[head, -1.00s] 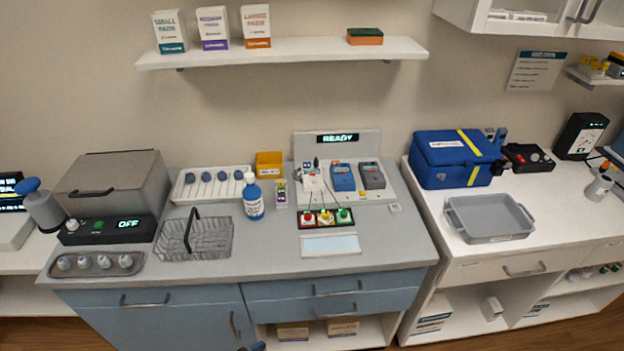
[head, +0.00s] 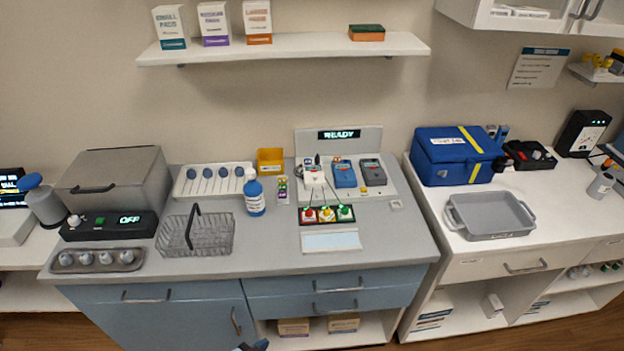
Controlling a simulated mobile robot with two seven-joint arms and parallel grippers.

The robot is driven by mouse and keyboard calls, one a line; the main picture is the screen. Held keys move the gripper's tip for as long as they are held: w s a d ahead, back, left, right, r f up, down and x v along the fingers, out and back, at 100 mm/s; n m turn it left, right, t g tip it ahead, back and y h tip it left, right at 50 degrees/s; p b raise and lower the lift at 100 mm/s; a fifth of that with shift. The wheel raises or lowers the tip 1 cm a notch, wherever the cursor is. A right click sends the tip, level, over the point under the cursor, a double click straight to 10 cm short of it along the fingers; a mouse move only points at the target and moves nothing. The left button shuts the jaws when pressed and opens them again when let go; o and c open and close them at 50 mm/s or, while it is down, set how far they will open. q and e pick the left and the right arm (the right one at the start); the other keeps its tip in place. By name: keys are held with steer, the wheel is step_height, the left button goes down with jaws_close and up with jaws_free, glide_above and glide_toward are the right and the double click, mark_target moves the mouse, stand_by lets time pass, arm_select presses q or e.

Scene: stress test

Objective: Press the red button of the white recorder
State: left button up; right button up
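The white recorder (head: 314,178) stands on the grey panel on the middle counter, at the left of a row with a blue recorder (head: 344,174) and a dark grey one (head: 373,172). Its red button is too small to make out clearly. In front is a dark strip (head: 328,222) with red, yellow and green pieces, with thin wires running towards the recorders. A small dark blue piece at the bottom edge, possibly the tip of my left gripper (head: 252,346), is well short of the recorder; its opening cannot be seen. My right gripper is not in view.
A sign reading READY (head: 339,135) stands behind the recorders. A blue-labelled bottle (head: 254,194) and wire basket (head: 196,237) stand to the left. A blue cooler box (head: 452,157) and grey tray (head: 490,216) are on the right counter.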

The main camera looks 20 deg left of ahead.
arm_select(q)
jaws_close()
stand_by(1.4)
